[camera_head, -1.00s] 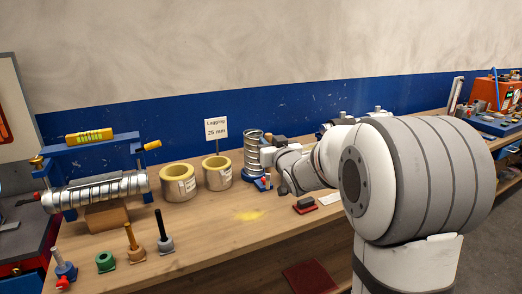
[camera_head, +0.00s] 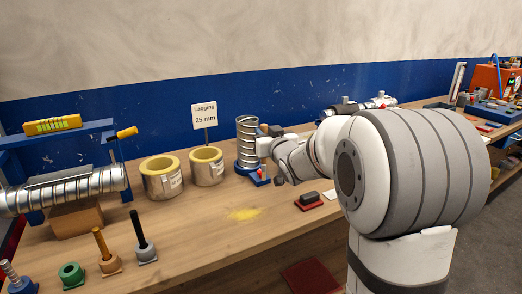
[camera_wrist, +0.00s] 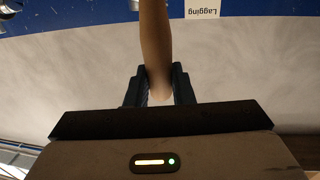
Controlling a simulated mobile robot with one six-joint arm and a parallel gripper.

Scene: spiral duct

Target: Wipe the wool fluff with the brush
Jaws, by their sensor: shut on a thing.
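The wool fluff is a thin yellow patch (camera_head: 244,214) on the bare bench top, in front of the two yellow-lined rings. My gripper (camera_wrist: 160,84) is shut on a smooth light-brown handle (camera_wrist: 154,40), which I take to be the brush's. The handle runs up out of the wrist view, so the brush's head is not seen there. In the head view my wrist is beside the upright spiral duct (camera_head: 246,140), behind and to the right of the fluff. The fingers and brush cannot be made out there.
Lagging rings (camera_head: 161,182) stand behind the fluff, with a sign (camera_head: 204,115) reading Lagging 25 mm. A black block on a red base (camera_head: 308,202) lies to the right. Pegged stands (camera_head: 108,264) and a long spiral duct (camera_head: 75,189) are at left. Bench around the fluff is clear.

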